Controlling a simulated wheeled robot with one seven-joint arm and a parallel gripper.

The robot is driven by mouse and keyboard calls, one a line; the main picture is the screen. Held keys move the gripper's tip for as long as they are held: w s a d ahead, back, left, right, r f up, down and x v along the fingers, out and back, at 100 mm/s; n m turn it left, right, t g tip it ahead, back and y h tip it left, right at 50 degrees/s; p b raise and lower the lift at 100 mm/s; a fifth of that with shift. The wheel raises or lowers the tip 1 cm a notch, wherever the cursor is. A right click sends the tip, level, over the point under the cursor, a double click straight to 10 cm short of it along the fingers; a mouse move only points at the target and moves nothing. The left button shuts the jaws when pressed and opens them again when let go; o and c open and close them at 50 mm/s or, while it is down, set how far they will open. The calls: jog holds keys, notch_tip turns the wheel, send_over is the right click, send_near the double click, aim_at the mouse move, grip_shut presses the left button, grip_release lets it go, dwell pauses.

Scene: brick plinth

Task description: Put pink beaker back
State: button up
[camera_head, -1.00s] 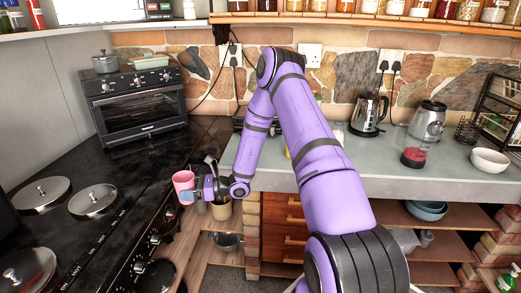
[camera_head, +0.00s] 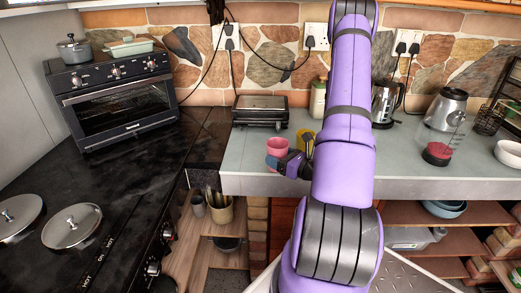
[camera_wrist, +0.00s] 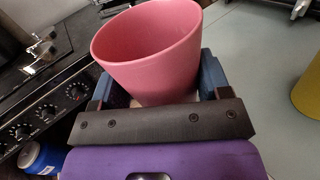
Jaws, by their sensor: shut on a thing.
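The pink beaker (camera_head: 277,147) is in my gripper (camera_head: 283,163), at the left front part of the grey counter (camera_head: 240,160) in the head view. In the wrist view the pink beaker (camera_wrist: 150,45) fills the top middle, mouth up and slightly tilted, and looks empty. The blue fingers of my gripper (camera_wrist: 155,85) are on both sides of it. Whether its base touches the counter is hidden.
A yellow object (camera_head: 305,140) stands just right of the beaker, partly behind my arm. A black grill (camera_head: 261,112) and a pale bottle (camera_head: 318,98) are behind. The black stove (camera_head: 110,190) is left. A utensil pot (camera_head: 220,210) stands on a lower shelf.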

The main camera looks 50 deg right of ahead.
jog(key=w+d, duration=0.3)
jog(key=w, duration=0.1)
jog(key=w+d+f, duration=0.1)
jog(key=w+d, duration=0.1)
jog(key=w, duration=0.2)
jog(key=w+d, duration=0.3)
jog(key=w, duration=0.1)
jog(key=shift+w+d+f, duration=0.2)
jog(key=shift+w+d, duration=0.05)
jog(key=shift+d, duration=0.1)
jog(key=shift+w+d+f, duration=0.15)
jog(key=shift+w+d, duration=0.05)
jog(key=shift+w, duration=0.05)
jog(key=shift+s+f, duration=0.1)
jog(key=shift+f, duration=1.5)
jog(key=shift+f, duration=0.1)
jog(key=o, duration=0.7)
